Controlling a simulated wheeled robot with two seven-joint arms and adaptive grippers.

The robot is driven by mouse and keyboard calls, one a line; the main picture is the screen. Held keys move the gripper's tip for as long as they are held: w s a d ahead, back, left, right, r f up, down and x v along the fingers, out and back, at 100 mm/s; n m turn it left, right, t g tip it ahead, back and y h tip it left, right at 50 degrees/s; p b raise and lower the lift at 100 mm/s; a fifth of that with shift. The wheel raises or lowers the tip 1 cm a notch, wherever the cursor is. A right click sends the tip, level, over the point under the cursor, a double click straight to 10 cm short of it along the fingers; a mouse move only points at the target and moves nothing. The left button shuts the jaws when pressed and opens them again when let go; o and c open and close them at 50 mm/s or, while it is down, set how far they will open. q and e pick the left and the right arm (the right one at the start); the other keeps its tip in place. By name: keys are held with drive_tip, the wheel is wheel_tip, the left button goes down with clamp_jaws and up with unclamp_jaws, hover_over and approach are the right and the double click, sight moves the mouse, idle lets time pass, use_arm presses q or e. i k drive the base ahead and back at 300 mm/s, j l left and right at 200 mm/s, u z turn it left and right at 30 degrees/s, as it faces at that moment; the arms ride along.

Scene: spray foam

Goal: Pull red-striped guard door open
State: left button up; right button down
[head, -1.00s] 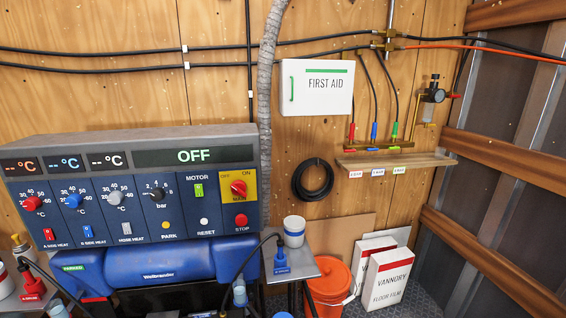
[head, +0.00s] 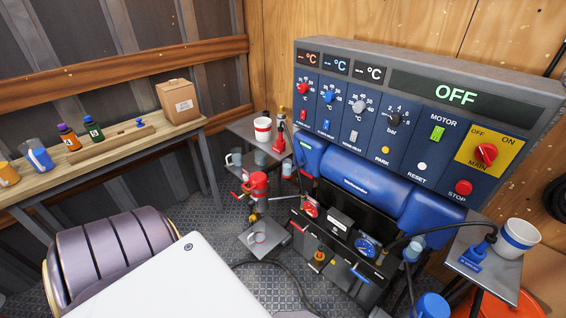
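I cannot make out a red-striped guard door in the head view. The spray machine stands at the right with its dark blue control panel (head: 388,118), and its display (head: 434,88) reads OFF. Below the panel is a blue rounded housing (head: 352,181) over a black lower section with a red gauge (head: 311,207) and a blue gauge (head: 367,247). A red main switch (head: 486,153) sits on a yellow plate. Neither of my grippers is in view.
A wooden bench (head: 105,157) at the left carries bottles and a cardboard box (head: 180,101). A red pump (head: 258,186) stands between bench and machine. A side table (head: 501,272) with a white-and-blue tub (head: 518,238) is at right. Hoses cross the dark floor.

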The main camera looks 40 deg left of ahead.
sight(307, 179)
drive_tip(key=u, duration=1.25)
